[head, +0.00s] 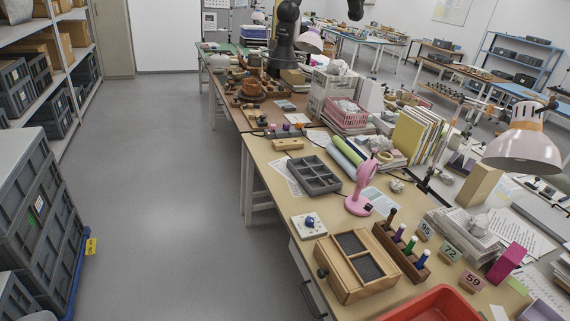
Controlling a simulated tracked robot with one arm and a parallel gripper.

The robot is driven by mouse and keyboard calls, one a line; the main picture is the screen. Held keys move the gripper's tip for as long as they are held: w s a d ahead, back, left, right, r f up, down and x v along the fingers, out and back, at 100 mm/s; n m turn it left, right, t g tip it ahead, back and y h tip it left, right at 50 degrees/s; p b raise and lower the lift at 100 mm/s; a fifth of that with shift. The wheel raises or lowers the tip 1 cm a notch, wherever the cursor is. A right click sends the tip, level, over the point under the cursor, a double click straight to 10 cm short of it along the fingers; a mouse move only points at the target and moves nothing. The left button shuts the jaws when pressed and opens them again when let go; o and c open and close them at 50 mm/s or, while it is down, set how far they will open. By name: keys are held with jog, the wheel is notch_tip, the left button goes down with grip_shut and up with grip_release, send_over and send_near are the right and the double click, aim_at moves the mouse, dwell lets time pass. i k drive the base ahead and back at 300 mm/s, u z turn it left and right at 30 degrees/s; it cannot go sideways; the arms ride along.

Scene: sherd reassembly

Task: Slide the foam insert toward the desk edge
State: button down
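A dark grey insert with several rectangular compartments (314,187), which looks like the foam insert, lies flat on the near tan desk (268,172). It sits a little in from the desk's left edge, partly over white printed sheets. Its compartments look empty. A wooden box with two dark-lined compartments (347,290) stands nearer on the same desk. My gripper is not in view.
A pink stand (359,203) is right of the insert, and a white block with a blue knob (309,225) is in front. Green and blue rolls (345,152) lie behind. Grey crates (38,215) stand at left. The floor (175,200) between crates and desk is clear.

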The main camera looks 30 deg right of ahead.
aim_at(310, 172)
jog(key=z, duration=0.1)
jog(key=i, duration=1.25)
jog(key=z, duration=0.4)
jog(key=i, duration=1.25)
jog(key=z, duration=0.4)
jog(key=i, duration=0.8)
jog(key=z, duration=0.1)
